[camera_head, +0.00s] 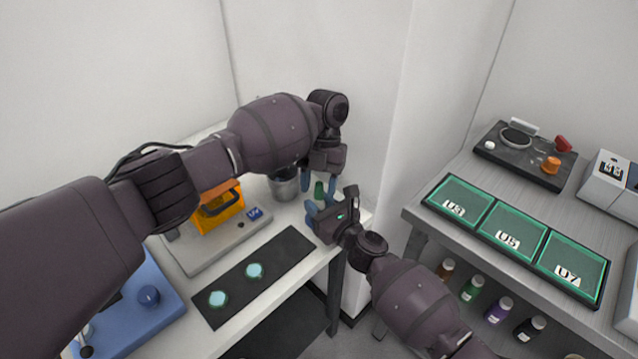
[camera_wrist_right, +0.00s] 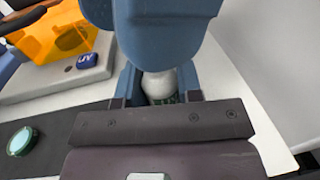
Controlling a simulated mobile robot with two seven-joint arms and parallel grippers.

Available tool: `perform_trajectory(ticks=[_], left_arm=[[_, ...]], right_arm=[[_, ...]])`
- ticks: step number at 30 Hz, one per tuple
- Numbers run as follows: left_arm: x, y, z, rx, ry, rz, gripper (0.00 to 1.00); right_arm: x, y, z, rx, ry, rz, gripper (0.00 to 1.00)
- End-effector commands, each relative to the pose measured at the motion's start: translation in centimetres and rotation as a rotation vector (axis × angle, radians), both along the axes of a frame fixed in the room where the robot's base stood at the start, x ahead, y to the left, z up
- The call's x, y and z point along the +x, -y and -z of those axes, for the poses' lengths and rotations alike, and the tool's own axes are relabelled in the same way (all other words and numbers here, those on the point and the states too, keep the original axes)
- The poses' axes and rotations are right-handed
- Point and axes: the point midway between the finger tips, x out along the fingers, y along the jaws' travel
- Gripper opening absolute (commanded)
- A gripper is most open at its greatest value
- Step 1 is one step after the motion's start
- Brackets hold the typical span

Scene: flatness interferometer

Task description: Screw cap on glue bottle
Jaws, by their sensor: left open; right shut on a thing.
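The glue bottle shows as a small green piece (camera_head: 319,190) between the grippers in the head view. In the right wrist view its white top (camera_wrist_right: 159,84) and part of its green body (camera_wrist_right: 163,99) show; the rest is hidden. My right gripper (camera_head: 320,205) is shut on the bottle. My left gripper (camera_head: 318,185) is open, close above the right one, with its blue fingers around or beside the bottle's top. A large blue finger covers the upper middle of the wrist view. I cannot tell whether the white top is a separate cap or whether the left fingers touch it.
A grey metal cup (camera_head: 284,187) stands behind the grippers. An orange UV box (camera_head: 219,207) on a grey base, a dark mat (camera_head: 283,262) with two teal discs and a blue device (camera_head: 150,318) lie left. Right bench (camera_head: 425,205) holds labelled trays; several capped bottles stand below.

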Motion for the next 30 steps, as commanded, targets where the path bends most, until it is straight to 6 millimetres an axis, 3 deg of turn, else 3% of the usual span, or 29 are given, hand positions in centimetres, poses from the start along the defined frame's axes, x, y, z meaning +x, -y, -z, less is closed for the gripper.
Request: perform_trajectory(ticks=[16, 29, 30], left_arm=[[2.4, 0.7, -6.1, 0.000, 0.001, 0.000, 0.50], [2.7, 0.7, -6.9, 0.000, 0.000, 0.000, 0.50], [2.7, 0.7, -6.9, 0.000, 0.000, 0.000, 0.50]], right_arm=[[0.0, 0.0, 0.0, 0.000, 0.000, 0.000, 0.00], [0.0, 0.0, 0.0, 0.000, 0.000, 0.000, 0.00], [0.0, 0.0, 0.0, 0.000, 0.000, 0.000, 0.38]])
